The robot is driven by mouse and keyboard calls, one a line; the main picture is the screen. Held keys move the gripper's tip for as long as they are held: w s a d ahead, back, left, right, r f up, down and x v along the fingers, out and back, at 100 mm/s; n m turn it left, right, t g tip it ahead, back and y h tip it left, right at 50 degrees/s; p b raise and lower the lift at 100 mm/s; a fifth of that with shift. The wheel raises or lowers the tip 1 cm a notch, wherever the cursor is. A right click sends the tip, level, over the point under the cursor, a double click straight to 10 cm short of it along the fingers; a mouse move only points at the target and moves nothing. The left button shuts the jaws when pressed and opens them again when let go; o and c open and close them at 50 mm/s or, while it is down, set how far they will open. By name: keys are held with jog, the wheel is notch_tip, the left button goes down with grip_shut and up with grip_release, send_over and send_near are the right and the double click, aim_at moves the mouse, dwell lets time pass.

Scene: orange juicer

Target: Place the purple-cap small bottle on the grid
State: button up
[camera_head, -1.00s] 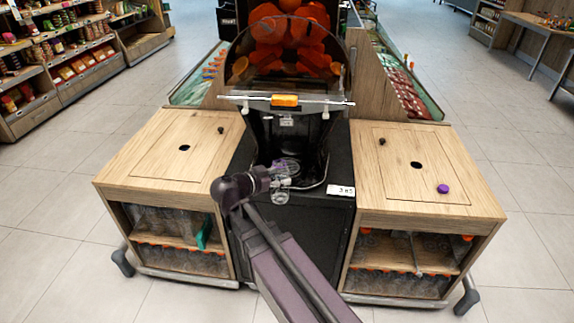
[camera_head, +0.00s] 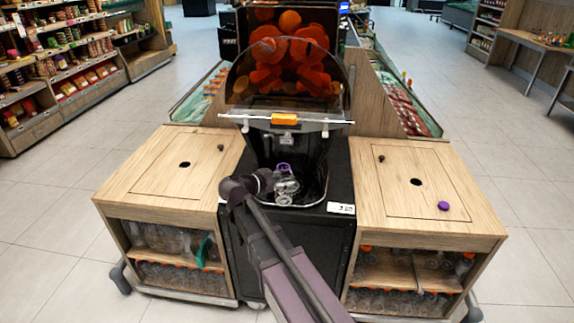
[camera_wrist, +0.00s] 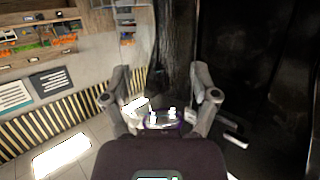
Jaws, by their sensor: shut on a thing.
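My gripper (camera_head: 280,181) is in front of the juicer's black recess, shut on a small clear bottle (camera_head: 287,189). A purple ring (camera_head: 284,167) shows at the bottle's top in the head view. In the wrist view the purple-rimmed bottle (camera_wrist: 163,119) is between the two fingers of my gripper (camera_wrist: 163,103). A loose purple cap (camera_head: 443,206) lies on the right wooden counter. The grid at the bottom of the recess is dark and partly hidden by the bottle and gripper. I cannot tell whether the bottle touches it.
The juicer (camera_head: 290,60) holds oranges behind a clear cover. Wooden counters stand on the left (camera_head: 150,160) and right (camera_head: 400,165), with bottles on the shelves below. A white price tag (camera_head: 341,208) is at the recess's right front edge. The recess side walls are close.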

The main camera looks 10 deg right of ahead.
jog(key=w+d, duration=0.2)
jog(key=w, duration=0.4)
jog(key=shift+w, duration=0.1)
jog(key=w, duration=0.1)
jog(key=w+d+f+b, duration=0.1)
jog(key=w, duration=0.2)
jog(key=shift+w+d+f+b, duration=0.1)
jog(key=shift+d+f+b, duration=0.1)
jog(key=shift+f+b, duration=0.1)
dwell(0.5)
jog(key=o, duration=0.8)
jog(key=shift+f, duration=0.1)
